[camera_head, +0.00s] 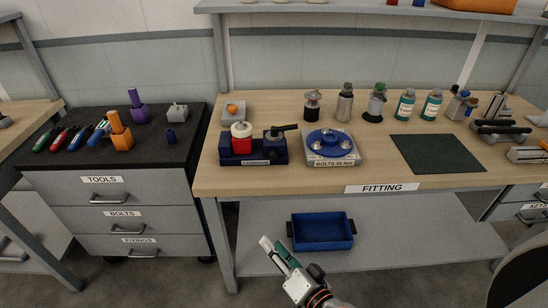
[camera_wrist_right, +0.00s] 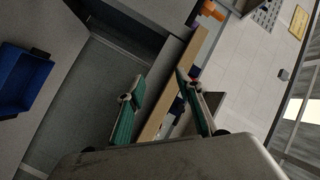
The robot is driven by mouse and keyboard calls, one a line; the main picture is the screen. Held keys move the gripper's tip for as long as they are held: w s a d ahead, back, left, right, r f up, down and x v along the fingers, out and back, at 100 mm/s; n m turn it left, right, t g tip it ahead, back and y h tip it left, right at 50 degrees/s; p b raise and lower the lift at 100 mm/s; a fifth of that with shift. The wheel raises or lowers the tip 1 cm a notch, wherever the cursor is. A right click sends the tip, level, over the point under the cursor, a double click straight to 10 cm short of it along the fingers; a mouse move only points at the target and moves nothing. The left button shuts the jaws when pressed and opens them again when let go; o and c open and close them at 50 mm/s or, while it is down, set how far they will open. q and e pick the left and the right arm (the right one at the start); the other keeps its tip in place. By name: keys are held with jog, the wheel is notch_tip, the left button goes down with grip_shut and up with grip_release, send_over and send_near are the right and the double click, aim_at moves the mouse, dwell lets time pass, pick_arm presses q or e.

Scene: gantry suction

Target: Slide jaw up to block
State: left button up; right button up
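On the bench, a dark blue fixture (camera_head: 240,160) holds a red block with a rounded white top (camera_head: 241,139) at its left. A dark jaw-like part with a black lever (camera_head: 278,133) stands at its right, with a gap between the two. I take this part for the jaw, but the view is too small to be sure. My right gripper (camera_head: 274,246) is in front of and below the bench edge, well away from the fixture. The wrist view shows its two green-padded fingers (camera_wrist_right: 158,88) spread, with nothing between them. My left gripper is not in view.
A blue round tray on a labelled base (camera_head: 331,160) stands right of the fixture, then a dark mat (camera_head: 460,154). Several bottles (camera_head: 405,104) line the back. A blue bin (camera_head: 322,243) sits on the lower shelf. The tool cabinet (camera_head: 120,190) is at the left.

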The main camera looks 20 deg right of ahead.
jog(key=w+r+m+t+h, duration=0.1)
jog(key=w+r+m+t, duration=0.1)
jog(key=w+r+m, duration=0.3)
jog(key=m+h, duration=0.8)
jog(key=m, duration=1.6)
send_near(274, 158)
jog(key=w, duration=0.2)
jog(key=p+x, duration=0.1)
jog(key=x, duration=0.6)
jog(key=shift+d, duration=0.2)
grip_shut()
